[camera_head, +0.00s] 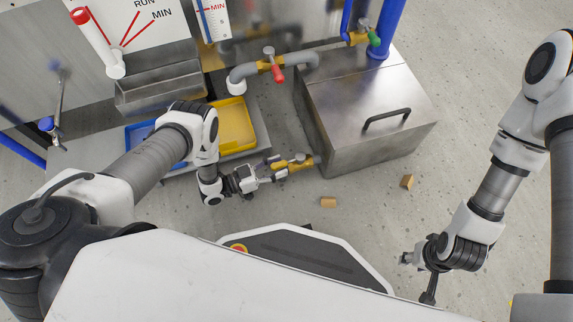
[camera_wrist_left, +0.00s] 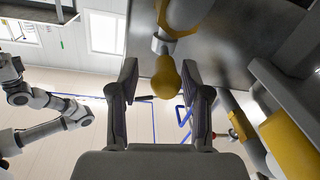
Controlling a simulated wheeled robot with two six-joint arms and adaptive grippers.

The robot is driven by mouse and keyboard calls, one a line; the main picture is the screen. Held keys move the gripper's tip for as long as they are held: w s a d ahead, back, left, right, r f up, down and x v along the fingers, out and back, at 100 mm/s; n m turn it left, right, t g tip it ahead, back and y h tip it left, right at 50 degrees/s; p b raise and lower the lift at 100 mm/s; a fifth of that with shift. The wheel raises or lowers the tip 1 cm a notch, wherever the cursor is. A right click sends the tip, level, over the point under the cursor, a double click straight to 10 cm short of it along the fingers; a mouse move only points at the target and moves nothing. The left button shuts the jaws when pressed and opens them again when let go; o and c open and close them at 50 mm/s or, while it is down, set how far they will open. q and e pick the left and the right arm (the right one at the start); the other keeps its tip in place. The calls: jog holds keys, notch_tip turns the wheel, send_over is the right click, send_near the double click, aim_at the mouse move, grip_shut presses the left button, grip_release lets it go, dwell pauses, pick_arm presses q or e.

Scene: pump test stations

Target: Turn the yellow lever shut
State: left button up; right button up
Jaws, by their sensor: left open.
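In the head view the yellow lever (camera_head: 302,162) is small and lies at the fingertips of my left gripper (camera_head: 275,170), low in front of the steel box. In the left wrist view the yellow lever (camera_wrist_left: 167,80) hangs down from a yellow valve body (camera_wrist_left: 185,14) and ends in a rounded knob. The knob sits between the two spread fingers of my left gripper (camera_wrist_left: 160,78), with a gap on each side. My right gripper (camera_head: 412,259) is well apart at the lower right; its jaw opening is unclear.
A steel box (camera_head: 345,125) with a dark handle stands behind the lever. A red-handled valve (camera_head: 277,71) and a green-handled valve (camera_head: 373,39) sit on pipes behind. A yellow tray (camera_head: 236,125) is left. Small wooden blocks (camera_head: 328,202) lie on the floor.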

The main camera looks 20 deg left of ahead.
aim_at(295, 159)
pick_arm(q)
jog(key=x, duration=0.3)
jog(key=shift+w+b, duration=0.35)
jog(key=shift+s, duration=0.1)
grip_shut()
